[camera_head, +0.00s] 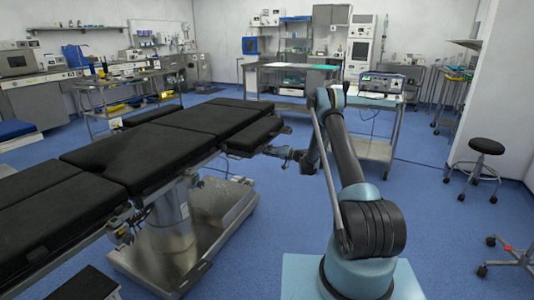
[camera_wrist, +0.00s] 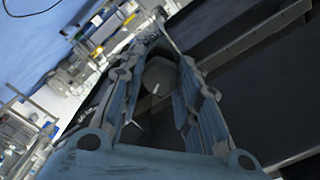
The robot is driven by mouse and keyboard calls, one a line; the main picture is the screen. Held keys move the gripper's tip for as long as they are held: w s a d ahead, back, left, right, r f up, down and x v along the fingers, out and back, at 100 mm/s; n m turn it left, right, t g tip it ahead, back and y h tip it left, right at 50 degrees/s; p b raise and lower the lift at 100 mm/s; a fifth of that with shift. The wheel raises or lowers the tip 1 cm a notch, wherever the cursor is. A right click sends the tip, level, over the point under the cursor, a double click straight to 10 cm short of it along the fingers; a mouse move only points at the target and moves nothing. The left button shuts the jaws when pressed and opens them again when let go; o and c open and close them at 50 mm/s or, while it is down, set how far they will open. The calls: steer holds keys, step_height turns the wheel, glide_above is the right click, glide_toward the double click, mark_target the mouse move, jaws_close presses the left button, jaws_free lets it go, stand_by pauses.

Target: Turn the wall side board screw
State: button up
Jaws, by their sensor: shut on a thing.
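The wall side board screw shows in the wrist view as a dark grey rounded knob (camera_wrist: 158,74) with a small white mark on its face. My gripper (camera_wrist: 160,62) has its two blue-grey fingers on either side of the knob and is shut on it. In the head view my gripper (camera_head: 279,152) is at the side of the black operating table (camera_head: 150,146), just below the small end section (camera_head: 252,135). The screw itself cannot be made out in the head view, and its far side is hidden in the wrist view.
The table's steel column (camera_head: 172,217) and wide metal base (camera_head: 225,205) stand left of my arm. A trolley with instruments (camera_head: 372,148) is behind my arm, and a black stool (camera_head: 486,146) is at the right. Blue floor (camera_head: 425,200) is clear between.

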steer(key=n, duration=1.2)
steer(key=shift+n, duration=0.3)
stand_by(0.4)
steer(key=o, duration=1.1)
steer(key=shift+c, duration=0.2)
steer(key=v, duration=1.2)
